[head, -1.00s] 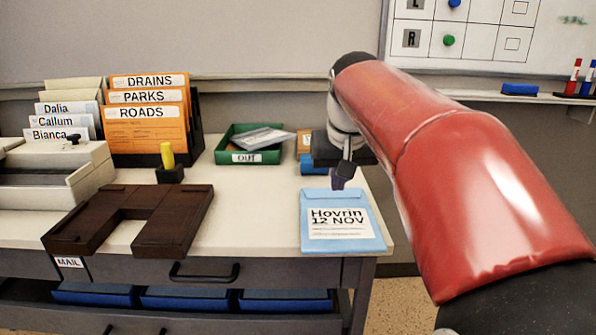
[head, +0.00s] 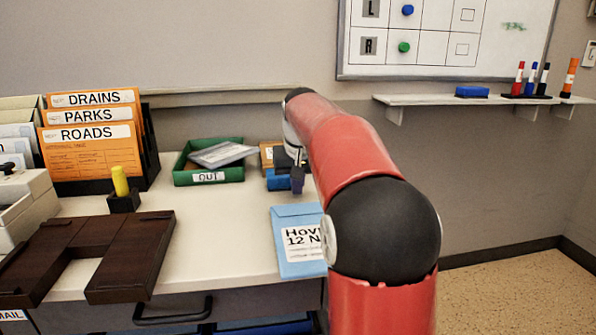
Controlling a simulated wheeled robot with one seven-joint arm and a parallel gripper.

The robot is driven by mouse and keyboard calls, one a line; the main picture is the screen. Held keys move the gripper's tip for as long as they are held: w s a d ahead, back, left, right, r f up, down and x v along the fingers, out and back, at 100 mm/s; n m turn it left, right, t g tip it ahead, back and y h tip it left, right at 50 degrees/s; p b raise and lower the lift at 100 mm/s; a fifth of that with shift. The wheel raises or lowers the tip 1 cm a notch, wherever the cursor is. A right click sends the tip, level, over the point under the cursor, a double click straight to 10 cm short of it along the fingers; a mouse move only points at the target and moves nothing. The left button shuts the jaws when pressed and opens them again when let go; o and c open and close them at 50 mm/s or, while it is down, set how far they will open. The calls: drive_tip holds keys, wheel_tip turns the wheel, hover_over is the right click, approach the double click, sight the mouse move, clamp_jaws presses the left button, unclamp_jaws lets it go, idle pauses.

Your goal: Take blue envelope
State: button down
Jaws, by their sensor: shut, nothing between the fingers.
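The blue envelope (head: 292,264) lies flat near the desk's right front corner in the head view. Its white label reads "Hov… 12 N…", and my red arm hides its right side. My gripper (head: 297,182) is small and dark in this view, pointing down just beyond the envelope's far edge. It is shut and empty, apart from the envelope as far as I can see. How high it is above the desk is hard to tell.
A blue object (head: 278,180) and a brown box (head: 268,155) are close behind my gripper. A green OUT tray (head: 208,175) stands to the left. A dark brown U-shaped block (head: 135,255) and a yellow-handled stamp (head: 121,190) are further left.

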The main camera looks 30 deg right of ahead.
sight(302, 205)
drive_tip(key=shift+s+a+f, duration=0.1)
drive_tip(key=shift+s+a, duration=0.1)
drive_tip(key=shift+s, duration=0.45)
drive_tip(key=shift+s+a, duration=0.15)
drive_tip(key=shift+s, duration=0.45)
drive_tip(key=shift+s+a, duration=0.2)
drive_tip(key=shift+s, duration=0.45)
drive_tip(key=shift+s+a+b, duration=0.15)
drive_tip(key=shift+s+b, duration=0.1)
drive_tip(key=shift+s, duration=0.3)
drive_tip(key=shift+s+a+b, duration=0.15)
drive_tip(key=shift+s+b, duration=0.1)
drive_tip(key=shift+s, duration=0.3)
drive_tip(key=shift+w, duration=0.1)
